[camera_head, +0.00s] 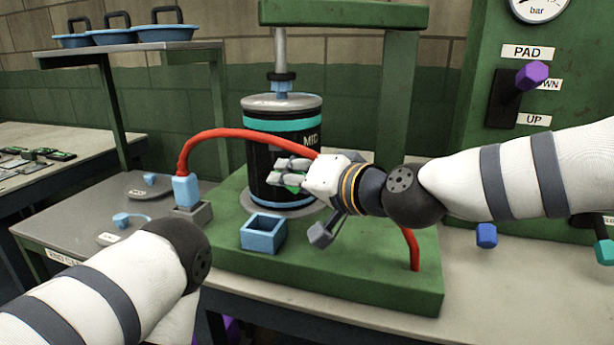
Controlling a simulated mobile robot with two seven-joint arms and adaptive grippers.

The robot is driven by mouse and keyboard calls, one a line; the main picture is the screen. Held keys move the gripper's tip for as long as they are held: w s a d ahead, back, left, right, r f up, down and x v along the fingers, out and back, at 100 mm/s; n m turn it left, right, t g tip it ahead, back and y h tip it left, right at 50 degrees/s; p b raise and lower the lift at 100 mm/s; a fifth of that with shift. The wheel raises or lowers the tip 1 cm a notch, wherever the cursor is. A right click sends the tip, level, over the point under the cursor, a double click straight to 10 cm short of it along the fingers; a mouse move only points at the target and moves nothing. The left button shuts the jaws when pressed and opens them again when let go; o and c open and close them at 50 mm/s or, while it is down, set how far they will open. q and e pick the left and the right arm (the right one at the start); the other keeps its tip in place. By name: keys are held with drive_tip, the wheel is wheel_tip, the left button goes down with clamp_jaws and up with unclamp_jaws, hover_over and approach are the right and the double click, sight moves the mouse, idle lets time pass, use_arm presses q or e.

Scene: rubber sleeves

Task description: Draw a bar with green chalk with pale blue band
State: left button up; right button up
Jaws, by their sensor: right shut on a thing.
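My right gripper (284,173) reaches in from the right, in front of the black cylinder (270,150). It is shut on a small green piece (293,189), likely the green chalk, mostly hidden by the fingers. I cannot make out a pale blue band on it. The cylinder has a teal band near its top, a pale blue band at its bottom and a label reading MID. Whether the chalk touches the cylinder I cannot tell. I see no clear drawn bar. My left arm shows at the lower left; its gripper is not in view.
The cylinder stands on a green press base (370,285) under a plunger. A red hose (235,133) arches to a blue connector (187,190). An empty blue square cup (263,232) sits in front. A purple-knobbed lever (531,75) and gauge (540,8) are at right.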

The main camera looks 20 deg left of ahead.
sight(289, 189)
drive_tip(key=shift+f, duration=0.1)
drive_tip(key=s+d, duration=0.1)
drive_tip(key=s+d+p, duration=0.1)
drive_tip(key=s+d, duration=0.1)
drive_tip(key=s, duration=0.1)
drive_tip(key=shift+s+d+r+p, duration=0.1)
drive_tip(key=shift+d+r+p, duration=0.1)
drive_tip(key=shift+r+p, duration=0.15)
drive_tip(key=shift+s+d+f, duration=0.15)
drive_tip(key=shift+s, duration=0.05)
use_arm(q)
drive_tip(key=w+r+t, duration=0.1)
drive_tip(key=w+r, duration=0.1)
drive_tip(key=shift+w+r, duration=0.25)
drive_tip(key=shift+w, duration=0.1)
use_arm(e)
drive_tip(key=shift+f, duration=0.2)
drive_tip(key=shift+s+d, duration=0.95)
drive_tip(key=shift+s, duration=0.25)
